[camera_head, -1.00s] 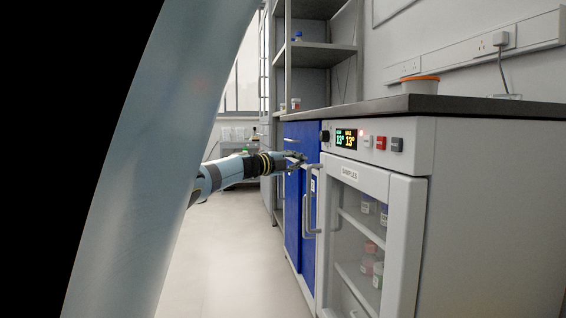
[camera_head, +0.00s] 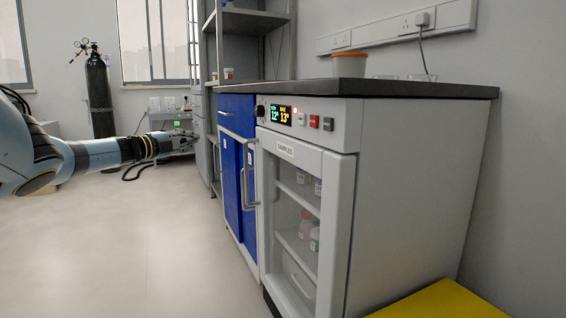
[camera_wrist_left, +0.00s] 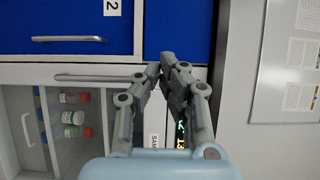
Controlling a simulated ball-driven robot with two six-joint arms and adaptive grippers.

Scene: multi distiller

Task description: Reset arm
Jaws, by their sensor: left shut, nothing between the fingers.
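My left arm comes in from the left in the head view, stretched level toward the cabinets. Its gripper (camera_head: 194,141) is at the far end, in front of the blue cabinet (camera_head: 229,170). In the left wrist view, the gripper (camera_wrist_left: 168,62) has its fingertips together with nothing between them. The fingers show before the cabinet fronts and the sample fridge's panel; whether they touch anything is unclear. My right gripper is not in view.
The sample fridge (camera_head: 340,215) stands at the right, its glass door shut with bottles inside. A dark counter (camera_head: 400,90) tops it and carries an orange-lidded tub (camera_head: 348,65). A gas cylinder (camera_head: 98,95) stands at the back left. Floor (camera_head: 130,240) is clear below the arm.

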